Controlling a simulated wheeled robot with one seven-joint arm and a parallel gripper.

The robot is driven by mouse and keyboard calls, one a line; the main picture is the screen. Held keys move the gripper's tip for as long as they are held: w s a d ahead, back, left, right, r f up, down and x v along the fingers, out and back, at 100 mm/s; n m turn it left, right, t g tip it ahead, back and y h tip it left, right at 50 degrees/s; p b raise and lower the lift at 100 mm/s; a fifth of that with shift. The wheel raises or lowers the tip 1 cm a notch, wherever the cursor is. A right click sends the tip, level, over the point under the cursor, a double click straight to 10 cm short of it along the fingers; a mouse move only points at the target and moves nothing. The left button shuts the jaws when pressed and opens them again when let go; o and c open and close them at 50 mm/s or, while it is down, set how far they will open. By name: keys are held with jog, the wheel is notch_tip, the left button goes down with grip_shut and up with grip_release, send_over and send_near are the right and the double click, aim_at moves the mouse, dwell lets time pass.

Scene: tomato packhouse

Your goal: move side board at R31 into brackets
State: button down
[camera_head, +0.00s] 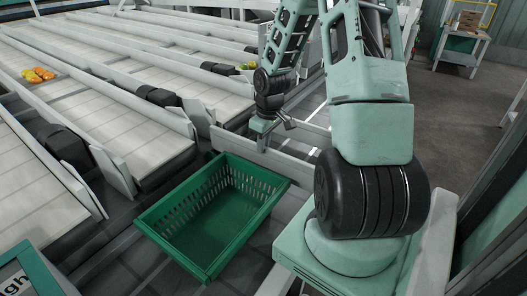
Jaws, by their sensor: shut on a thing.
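My gripper (265,137) is at the lower end of my arm, just beyond the far right corner of the green crate. It is shut on a pale grey side board (292,168), at the board's upper edge. The board is long and flat and stands on its long edge behind the crate. My arm hides part of its right end. I cannot make out the brackets or an R31 label, nor whether the board touches any bracket.
An empty green crate (150,222) stands close in front of the board. Sorting lanes (135,108) with pale dividers fill the left; a few orange and red tomatoes (38,75) lie on one. A side table (461,50) stands far right on open floor.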

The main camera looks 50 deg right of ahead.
notch_tip(320, 180, up, 21)
jog(key=p, duration=1.1)
jog(key=shift+f, duration=0.2)
dwell(1.1)
